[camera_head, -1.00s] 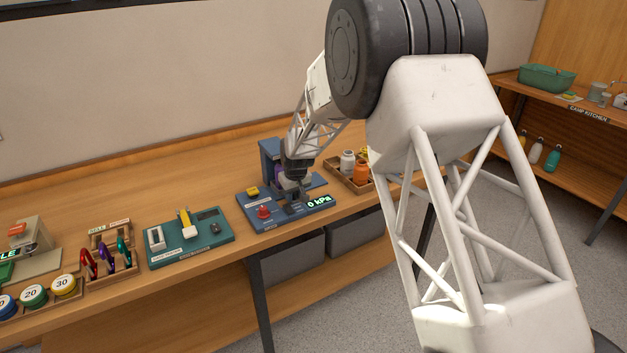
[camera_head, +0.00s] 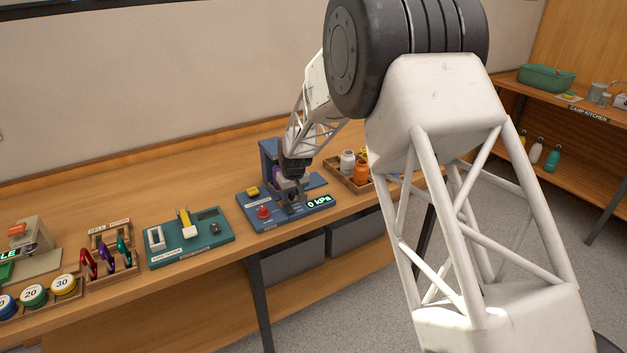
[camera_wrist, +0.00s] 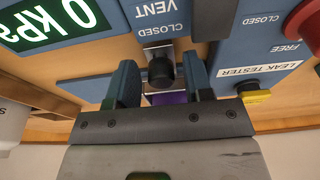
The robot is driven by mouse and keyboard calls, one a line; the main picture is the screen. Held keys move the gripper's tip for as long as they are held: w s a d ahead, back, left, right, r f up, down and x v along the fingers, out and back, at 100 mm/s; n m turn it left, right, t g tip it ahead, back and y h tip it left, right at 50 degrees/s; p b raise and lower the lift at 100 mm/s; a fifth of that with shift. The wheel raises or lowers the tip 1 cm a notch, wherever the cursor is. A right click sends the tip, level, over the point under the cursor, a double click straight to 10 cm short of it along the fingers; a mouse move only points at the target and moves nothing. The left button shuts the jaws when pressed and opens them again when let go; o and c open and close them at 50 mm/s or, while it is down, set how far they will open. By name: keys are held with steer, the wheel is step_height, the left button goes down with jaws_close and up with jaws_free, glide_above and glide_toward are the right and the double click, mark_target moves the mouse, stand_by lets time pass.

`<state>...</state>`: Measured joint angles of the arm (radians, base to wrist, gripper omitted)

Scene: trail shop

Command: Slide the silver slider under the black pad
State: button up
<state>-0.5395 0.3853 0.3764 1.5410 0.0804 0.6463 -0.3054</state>
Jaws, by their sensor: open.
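The blue leak tester (camera_head: 257,216) stands on the bench in the head view. My gripper (camera_head: 291,188) is low over its right half. In the wrist view my gripper (camera_wrist: 158,68) is open, one blue-grey finger on each side of a short black round part (camera_wrist: 161,72). This part looks like the black pad, but I cannot be sure. A bright silver piece (camera_wrist: 158,48), likely the silver slider, shows just beyond it, between the fingertips and partly covered. I cannot tell whether the fingers touch either. A purple item (camera_wrist: 168,98) shows between the fingers.
The tester carries a red knob (camera_head: 263,212), a yellow part (camera_head: 252,191) and a display reading 0 kPa (camera_head: 318,202). A tray with white and orange bottles (camera_head: 360,172) stands close on the right. A green tester board (camera_head: 190,237) lies left.

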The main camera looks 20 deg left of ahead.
steer(key=shift+r, duration=3.3)
steer(key=shift+d+r, duration=0.2)
steer(key=s+d+r+m, duration=0.2)
steer(key=s+d+r, duration=0.4)
steer(key=d, duration=0.4)
steer(key=s+d+r+m, duration=0.1)
steer(key=s+d+r, duration=0.55)
steer(key=d, duration=0.45)
steer(key=s+d+r+m, duration=0.2)
steer(key=s+d+r, duration=0.4)
steer(key=d, duration=0.4)
steer(key=s+d+m, duration=0.1)
steer(key=s+d, duration=0.4)
steer(key=s, duration=0.5)
steer(key=s+d+m+h, duration=0.1)
steer(key=s+d, duration=0.5)
steer(key=s, duration=0.4)
steer(key=s+d+m+t, duration=0.1)
steer(key=s+d+m, duration=0.1)
steer(key=s+d, duration=0.4)
steer(key=shift+s+d+f+h, duration=0.15)
steer(key=shift+s+f+h, duration=0.3)
steer(key=shift+s, duration=2.1)
